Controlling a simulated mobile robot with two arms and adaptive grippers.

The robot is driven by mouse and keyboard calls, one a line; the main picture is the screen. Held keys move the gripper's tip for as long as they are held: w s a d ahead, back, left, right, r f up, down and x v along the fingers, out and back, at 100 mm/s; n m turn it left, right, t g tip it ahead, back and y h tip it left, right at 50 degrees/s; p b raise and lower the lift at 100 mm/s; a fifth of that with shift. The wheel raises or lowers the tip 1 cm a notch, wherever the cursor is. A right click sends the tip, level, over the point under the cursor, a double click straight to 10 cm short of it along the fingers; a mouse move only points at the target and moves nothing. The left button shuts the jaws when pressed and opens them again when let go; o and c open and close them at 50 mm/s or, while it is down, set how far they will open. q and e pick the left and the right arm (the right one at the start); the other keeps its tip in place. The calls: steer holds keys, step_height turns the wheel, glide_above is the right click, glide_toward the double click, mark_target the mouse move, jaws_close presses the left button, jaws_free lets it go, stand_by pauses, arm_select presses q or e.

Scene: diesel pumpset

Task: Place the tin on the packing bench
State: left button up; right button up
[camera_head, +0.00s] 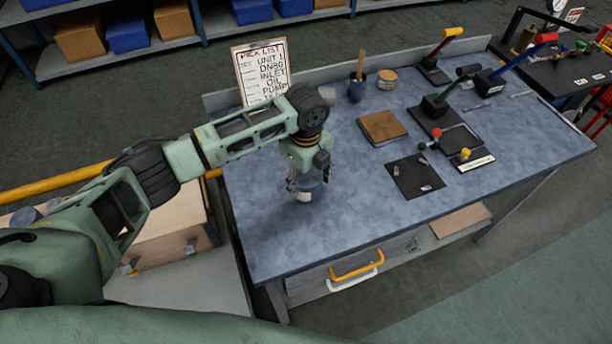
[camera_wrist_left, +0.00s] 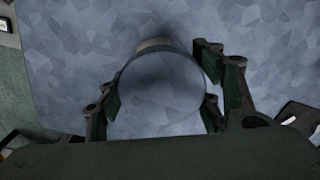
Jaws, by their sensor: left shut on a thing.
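The tin (camera_wrist_left: 160,95) shows in the left wrist view as a smooth, round, grey-blue top between the fingers. My left gripper (camera_head: 305,188) points down over the left part of the packing bench (camera_head: 300,240) and is shut on the tin. In the head view the tin (camera_head: 311,183) is partly hidden by the fingers. It looks upright, over or on the blue-grey bench top. I cannot tell whether its base touches the surface. The left wrist view also shows the bench top (camera_wrist_left: 80,60) around the tin. My right gripper is not in view.
A pick list board (camera_head: 262,75) stands at the back left. A cup with a brush (camera_head: 357,88), a small yellowish can (camera_head: 387,78), a brown block (camera_head: 382,127) and a dark mat (camera_head: 415,177) are on the bench. Lever valves stand to the right. The front left is clear.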

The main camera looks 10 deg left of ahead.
mark_target(306, 175)
arm_select(q)
steer(key=o, duration=1.1)
steer(key=shift+f, duration=0.1)
steer(key=o, duration=0.5)
steer(key=shift+c, duration=0.2)
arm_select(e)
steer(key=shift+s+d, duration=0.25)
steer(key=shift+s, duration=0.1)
arm_select(q)
step_height(306, 175, up, 12)
steer(key=b, duration=0.1)
steer(key=shift+b, duration=0.3)
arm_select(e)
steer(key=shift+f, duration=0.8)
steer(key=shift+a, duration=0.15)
